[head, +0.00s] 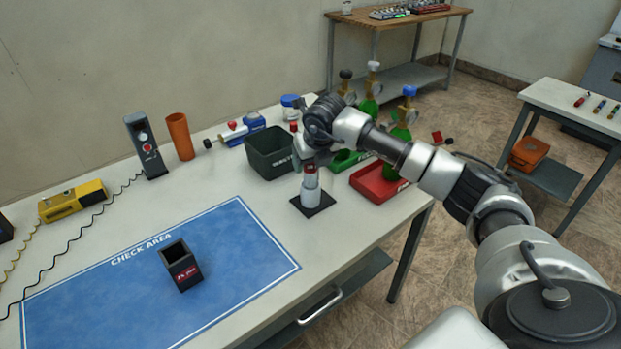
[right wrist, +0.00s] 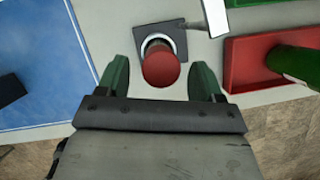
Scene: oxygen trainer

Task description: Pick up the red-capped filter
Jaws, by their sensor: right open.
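The red-capped filter (head: 311,187) stands upright on a small dark square base on the table, with a pale body and a red cap on top. In the right wrist view its red cap (right wrist: 161,69) shows from above, between the two green fingertips, with space on both sides. My right gripper (right wrist: 160,66) is open and empty. In the head view the right gripper (head: 311,157) is right above the filter and partly hides its top. My left gripper is not in view.
A dark green bin (head: 268,158) stands left of the filter. A red tray (head: 372,192) with a green cylinder lies to its right. The blue check area mat (head: 230,235) at front left holds a small dark box (head: 184,270). A grey device (head: 151,160) and orange tube (head: 180,137) stand behind.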

